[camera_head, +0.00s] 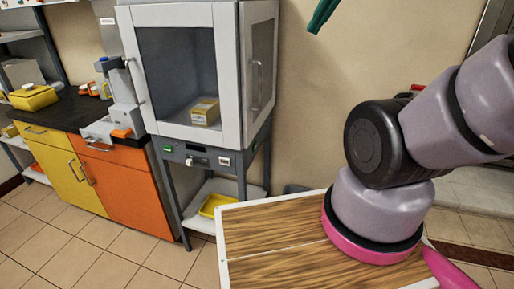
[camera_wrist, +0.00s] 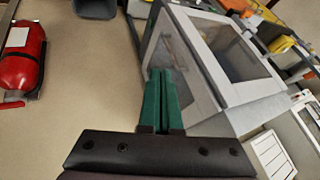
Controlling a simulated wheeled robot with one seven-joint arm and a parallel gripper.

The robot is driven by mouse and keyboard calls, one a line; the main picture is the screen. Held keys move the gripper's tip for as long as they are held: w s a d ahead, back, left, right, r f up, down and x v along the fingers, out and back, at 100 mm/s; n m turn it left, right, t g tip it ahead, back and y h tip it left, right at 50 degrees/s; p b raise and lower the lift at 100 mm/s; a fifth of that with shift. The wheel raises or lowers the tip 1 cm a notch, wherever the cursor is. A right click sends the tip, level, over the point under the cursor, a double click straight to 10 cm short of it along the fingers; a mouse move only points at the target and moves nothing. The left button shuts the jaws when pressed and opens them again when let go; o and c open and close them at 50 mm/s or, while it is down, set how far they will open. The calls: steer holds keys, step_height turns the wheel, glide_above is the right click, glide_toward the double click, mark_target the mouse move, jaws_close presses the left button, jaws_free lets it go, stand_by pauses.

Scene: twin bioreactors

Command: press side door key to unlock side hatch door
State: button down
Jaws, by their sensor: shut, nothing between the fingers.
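The grey-white cabinet (camera_head: 183,15) stands on a grey frame against the wall in the head view. Its side hatch door (camera_head: 259,62), glazed and with a vertical handle, is on its right side and looks shut. A panel below the front window carries a green key (camera_head: 167,149) and small white parts. I cannot tell which key is the side door key. My gripper (camera_head: 314,27) shows only its green fingers at the top edge, right of the cabinet and apart from it. In the wrist view my gripper (camera_wrist: 160,72) is shut and empty, overlapping the side glass in the picture.
A wooden-topped surface (camera_head: 270,225) lies in front of the cabinet. Orange and yellow drawers (camera_head: 118,190) stand to its left. The wrist view shows a red fire extinguisher (camera_wrist: 20,62) on the left and a dark bin (camera_wrist: 95,8) at the top.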

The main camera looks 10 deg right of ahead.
mark_target(256, 147)
steer(key=w+d+f+m+g+y, duration=0.2)
steer(key=w+f+m+g+y, duration=0.65)
steer(key=w+f, duration=1.3)
steer(key=w+d+f+m+t+y, duration=0.1)
steer(key=d+f+m+t, duration=0.1)
steer(key=f, duration=0.8)
steer(key=w+d+f+m+t+y, duration=0.1)
steer(key=f+m+t, duration=0.4)
steer(key=f, duration=0.5)
steer(key=w+d+f+m+t+y, duration=0.1)
steer(key=d+f+m+t+y, duration=0.2)
steer(key=f, duration=0.7)
steer(key=shift+d+m, duration=0.4)
steer(key=shift+m, duration=0.25)
steer(key=shift+w+f, duration=0.1)
steer(key=x, duration=1.4)
